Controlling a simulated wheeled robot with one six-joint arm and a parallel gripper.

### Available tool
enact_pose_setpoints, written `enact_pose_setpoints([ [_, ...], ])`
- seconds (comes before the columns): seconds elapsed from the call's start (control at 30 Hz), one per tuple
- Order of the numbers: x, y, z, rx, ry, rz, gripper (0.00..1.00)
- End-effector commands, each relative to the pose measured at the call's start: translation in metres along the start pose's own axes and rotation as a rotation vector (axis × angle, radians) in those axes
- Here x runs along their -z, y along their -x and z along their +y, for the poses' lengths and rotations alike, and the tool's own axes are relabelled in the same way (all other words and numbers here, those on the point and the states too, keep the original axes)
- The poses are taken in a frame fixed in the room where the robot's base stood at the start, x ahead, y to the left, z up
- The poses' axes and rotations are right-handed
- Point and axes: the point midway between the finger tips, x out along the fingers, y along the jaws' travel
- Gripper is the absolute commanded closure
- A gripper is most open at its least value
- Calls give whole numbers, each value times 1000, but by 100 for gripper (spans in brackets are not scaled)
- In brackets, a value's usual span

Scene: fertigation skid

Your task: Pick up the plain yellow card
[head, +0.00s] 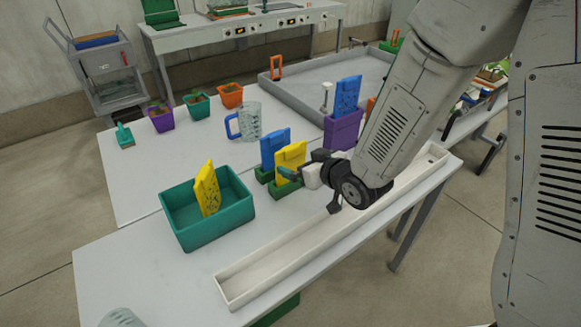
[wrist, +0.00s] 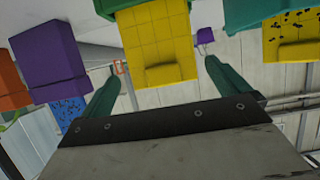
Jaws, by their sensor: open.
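The plain yellow card (head: 291,158) stands upright in a small green holder (head: 286,189) on the table in the head view. My gripper (head: 291,174) is beside it, and one green finger overlaps it in the picture. In the wrist view, which looks upside down, the plain yellow card (wrist: 158,45) shows faint grid lines and appears between the two fingertips of my open gripper (wrist: 161,71). Whether the fingers are around the card or just short of it, I cannot tell. A yellow card with black spots (wrist: 292,35) leans in a teal bin (head: 228,224).
A blue card (head: 273,146) stands in another green holder close behind the yellow one. A speckled blue card (head: 347,95) stands in a purple holder (head: 342,129). A long white trough (head: 240,289) runs along the front. A mug (head: 249,121) and several potted seedlings stand behind.

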Motion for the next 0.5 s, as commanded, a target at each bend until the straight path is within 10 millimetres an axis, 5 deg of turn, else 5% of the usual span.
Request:
enact_pose_setpoints([
  [0.5,0,-64,-1,8,0,12,0],
])
